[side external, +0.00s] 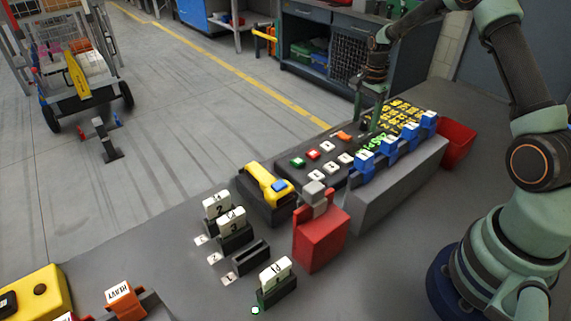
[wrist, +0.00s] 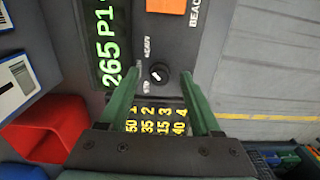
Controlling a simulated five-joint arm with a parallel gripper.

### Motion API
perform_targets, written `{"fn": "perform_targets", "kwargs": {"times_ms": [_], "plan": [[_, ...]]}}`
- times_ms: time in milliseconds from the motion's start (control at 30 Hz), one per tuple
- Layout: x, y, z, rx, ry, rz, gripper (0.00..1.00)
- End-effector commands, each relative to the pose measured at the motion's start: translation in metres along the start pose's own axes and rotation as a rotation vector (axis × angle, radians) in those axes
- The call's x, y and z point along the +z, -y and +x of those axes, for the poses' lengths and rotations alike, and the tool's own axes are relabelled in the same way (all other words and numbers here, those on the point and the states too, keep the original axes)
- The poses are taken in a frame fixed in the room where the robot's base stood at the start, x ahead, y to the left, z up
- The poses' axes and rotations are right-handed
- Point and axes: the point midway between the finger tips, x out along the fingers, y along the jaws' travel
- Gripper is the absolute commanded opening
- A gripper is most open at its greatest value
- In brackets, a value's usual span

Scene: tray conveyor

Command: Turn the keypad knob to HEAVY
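The keypad knob (wrist: 158,72) is a small black dial with a white mark. It sits on the dark keypad panel (wrist: 180,45) between the word HEAVY (wrist: 148,47) and the word STD (wrist: 153,88). The white mark seems to lie toward the STD side, but it is small. My gripper (wrist: 160,74) is open, its green fingers on either side of the knob with gaps showing; contact cannot be seen. In the side external view my gripper (side external: 376,118) points down over the keypad panel (side external: 283,170), and the knob cannot be made out there.
A green display (wrist: 110,62) and yellow digits (wrist: 160,118) flank the knob. An orange button (wrist: 166,5) is near. Blue clips (side external: 365,160) stand on a grey block (side external: 400,185) in front of the panel. A red bin (side external: 458,142) and red block (side external: 318,240) stand nearby.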

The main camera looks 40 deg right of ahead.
Motion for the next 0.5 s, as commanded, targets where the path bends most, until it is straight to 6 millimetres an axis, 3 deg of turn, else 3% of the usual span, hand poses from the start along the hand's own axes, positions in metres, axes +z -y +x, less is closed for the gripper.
{"fn": "perform_targets", "kwargs": {"times_ms": [267, 500], "plan": [[0.001, 0.000, -0.004, 0.001, 0.000, -0.002, 0.65], [0.000, 0.001, -0.044, -0.003, -0.001, -0.002, 0.65]]}}
